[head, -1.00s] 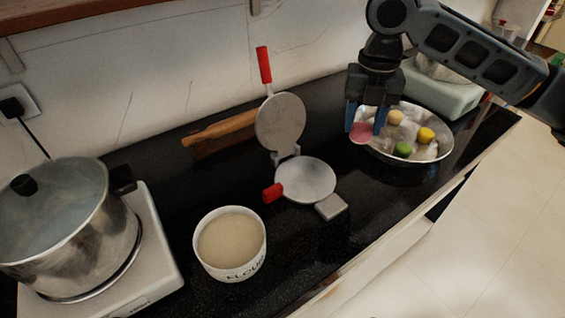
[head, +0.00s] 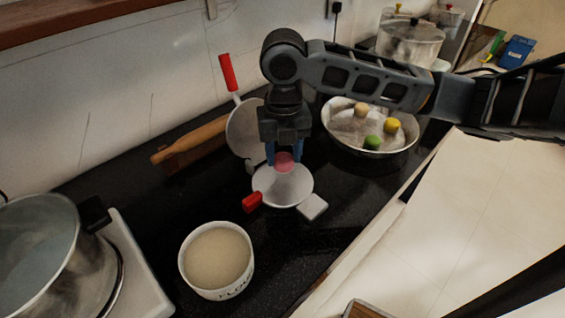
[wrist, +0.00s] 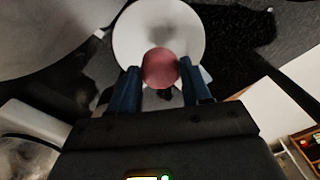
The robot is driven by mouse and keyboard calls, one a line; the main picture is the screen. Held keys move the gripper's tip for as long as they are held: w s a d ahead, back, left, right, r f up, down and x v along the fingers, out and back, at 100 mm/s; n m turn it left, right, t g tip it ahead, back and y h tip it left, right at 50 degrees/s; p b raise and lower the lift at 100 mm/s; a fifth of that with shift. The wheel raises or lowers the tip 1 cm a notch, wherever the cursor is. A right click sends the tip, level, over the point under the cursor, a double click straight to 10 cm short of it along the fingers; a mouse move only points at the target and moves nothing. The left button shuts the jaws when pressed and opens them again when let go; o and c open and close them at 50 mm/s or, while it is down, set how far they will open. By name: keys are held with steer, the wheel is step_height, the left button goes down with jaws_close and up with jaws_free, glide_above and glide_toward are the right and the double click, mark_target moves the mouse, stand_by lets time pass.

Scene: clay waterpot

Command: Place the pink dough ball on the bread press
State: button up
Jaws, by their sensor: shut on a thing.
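The pink dough ball (head: 284,162) is held between the blue fingers of my gripper (head: 284,158). In the wrist view the ball (wrist: 160,68) sits between the fingertips of my gripper (wrist: 160,80), in front of a round pale plate (wrist: 158,22). The bread press stands open: its lower plate (head: 288,190) lies flat, just below the ball in the head view, and its upper plate (head: 240,128) is tilted back with a red handle. My gripper hides part of the hinge and upper plate. A gap between ball and lower plate cannot be judged exactly.
A metal bowl (head: 340,136) with yellow, green and beige balls is at the right. A white flour bowl (head: 190,268) stands in front left of the press. A rolling pin (head: 190,141) lies behind left. A pot (head: 40,250) sits at far left.

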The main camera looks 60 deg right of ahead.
mark_target(282, 165)
steer(key=shift+a+f, duration=0.1)
steer(key=shift+f, duration=1.95)
steer(key=shift+f, duration=0.2)
steer(key=o, duration=0.9)
steer(key=shift+o, duration=0.2)
steer(key=shift+r, duration=0.15)
step_height(282, 165, up, 12)
